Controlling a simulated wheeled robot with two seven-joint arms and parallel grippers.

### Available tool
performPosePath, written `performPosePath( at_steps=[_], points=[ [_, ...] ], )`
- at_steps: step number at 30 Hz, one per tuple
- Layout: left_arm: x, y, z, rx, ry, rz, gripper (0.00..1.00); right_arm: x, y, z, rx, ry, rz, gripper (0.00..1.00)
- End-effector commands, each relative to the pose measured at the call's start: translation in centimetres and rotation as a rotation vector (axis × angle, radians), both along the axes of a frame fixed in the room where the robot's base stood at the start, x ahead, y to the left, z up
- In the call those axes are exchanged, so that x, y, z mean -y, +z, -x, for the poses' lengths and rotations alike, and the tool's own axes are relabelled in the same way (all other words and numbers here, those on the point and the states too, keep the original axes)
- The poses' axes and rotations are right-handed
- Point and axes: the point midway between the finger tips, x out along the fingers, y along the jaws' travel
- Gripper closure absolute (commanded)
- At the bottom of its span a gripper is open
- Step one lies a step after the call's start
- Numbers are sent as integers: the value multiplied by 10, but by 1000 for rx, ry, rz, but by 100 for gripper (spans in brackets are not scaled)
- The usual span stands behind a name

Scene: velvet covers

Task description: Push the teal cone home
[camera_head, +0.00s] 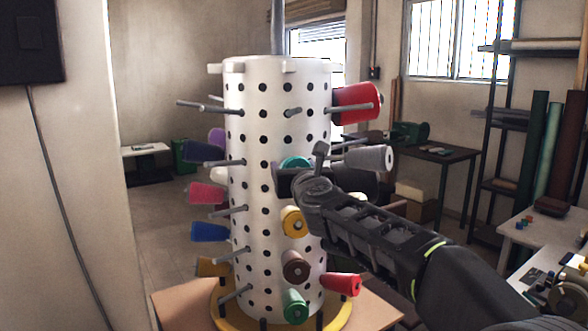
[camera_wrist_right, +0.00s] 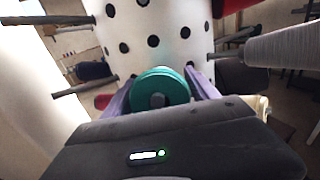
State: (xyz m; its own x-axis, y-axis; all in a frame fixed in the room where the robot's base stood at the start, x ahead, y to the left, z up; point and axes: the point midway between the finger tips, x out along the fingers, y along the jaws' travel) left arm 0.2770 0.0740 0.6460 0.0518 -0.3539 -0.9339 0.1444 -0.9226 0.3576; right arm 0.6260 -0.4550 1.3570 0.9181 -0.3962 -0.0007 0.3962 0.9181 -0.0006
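The teal cone (camera_head: 295,163) is at the front of the white perforated column (camera_head: 252,190), mostly hidden behind my right gripper (camera_head: 298,180) in the head view. In the right wrist view the teal cone (camera_wrist_right: 160,88) shows its round end with a dark centre, close to the column. The pale fingers of my right gripper (camera_wrist_right: 160,92) lie along both its sides and appear to touch it. How far the cone sits on its peg is hidden. My left gripper is not in view.
Other cones surround it: red (camera_head: 355,104), grey (camera_head: 371,158), yellow (camera_head: 294,221), brown (camera_head: 296,267) and green (camera_head: 295,306). Bare pegs, such as one at upper left (camera_head: 200,107), stick out. The column stands on a yellow base (camera_head: 222,309). A side table (camera_head: 518,232) stands at right.

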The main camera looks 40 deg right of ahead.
Motion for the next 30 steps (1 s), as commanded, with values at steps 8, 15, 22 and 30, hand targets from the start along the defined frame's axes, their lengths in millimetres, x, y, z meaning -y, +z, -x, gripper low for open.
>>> performPosePath(
  at_steps=[8,15,22,30],
  points=[
    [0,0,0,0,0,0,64,0,0,0,0,0,0,14],
    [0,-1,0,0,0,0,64,-1,0,2,0,0,0,14],
    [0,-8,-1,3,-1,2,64,-10,-1,23,1,1,2,14],
    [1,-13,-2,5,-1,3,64,-27,0,62,1,0,0,14]
  ],
)
